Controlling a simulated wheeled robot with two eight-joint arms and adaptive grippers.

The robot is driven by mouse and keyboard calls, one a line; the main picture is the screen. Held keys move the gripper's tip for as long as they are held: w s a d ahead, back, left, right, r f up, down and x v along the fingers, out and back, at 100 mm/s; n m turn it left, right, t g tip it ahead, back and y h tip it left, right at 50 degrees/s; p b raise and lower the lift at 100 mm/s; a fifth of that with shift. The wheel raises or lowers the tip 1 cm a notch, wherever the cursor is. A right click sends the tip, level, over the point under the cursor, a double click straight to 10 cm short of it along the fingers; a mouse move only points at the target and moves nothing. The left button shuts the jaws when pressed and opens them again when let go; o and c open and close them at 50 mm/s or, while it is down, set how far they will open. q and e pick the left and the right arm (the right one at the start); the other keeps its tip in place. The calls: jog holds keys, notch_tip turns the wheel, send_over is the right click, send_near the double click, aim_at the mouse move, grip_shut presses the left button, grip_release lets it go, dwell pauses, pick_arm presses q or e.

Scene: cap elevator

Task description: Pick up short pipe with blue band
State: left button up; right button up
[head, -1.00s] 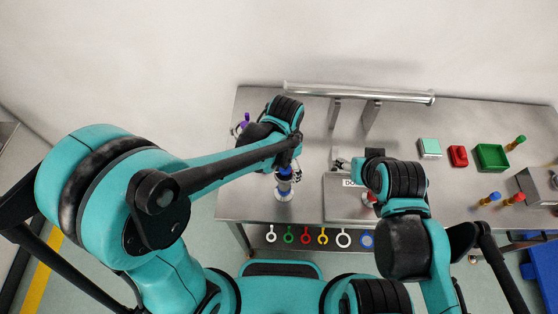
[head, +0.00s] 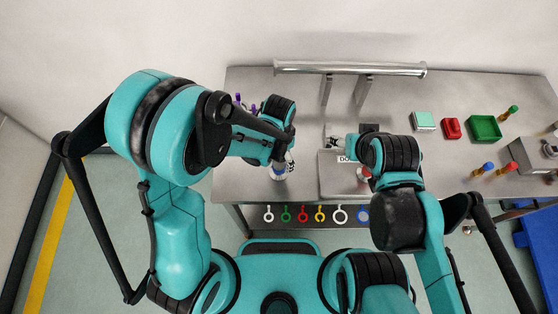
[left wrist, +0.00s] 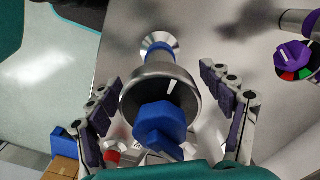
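The short pipe with the blue band (left wrist: 158,52) stands upright on its flared foot in the left wrist view. A wide grey metal collar (left wrist: 160,86) and a blue hexagonal top (left wrist: 160,122) are at its near end. My left gripper (left wrist: 168,118) is open, with one finger on each side of the pipe and visible gaps to both. In the head view my left gripper (head: 288,163) is at the pipe (head: 280,171), hiding most of it.
Purple-topped parts (left wrist: 292,55) stand close right of the left gripper. The grey box (head: 338,182) is right of the pipe. A rail (head: 350,68) runs along the table's back; a green tray (head: 485,129) and red block (head: 452,128) lie right. Coloured rings hang at the front.

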pick_arm(q)
grip_shut()
jog(key=shift+r, duration=0.15)
dwell(0.4)
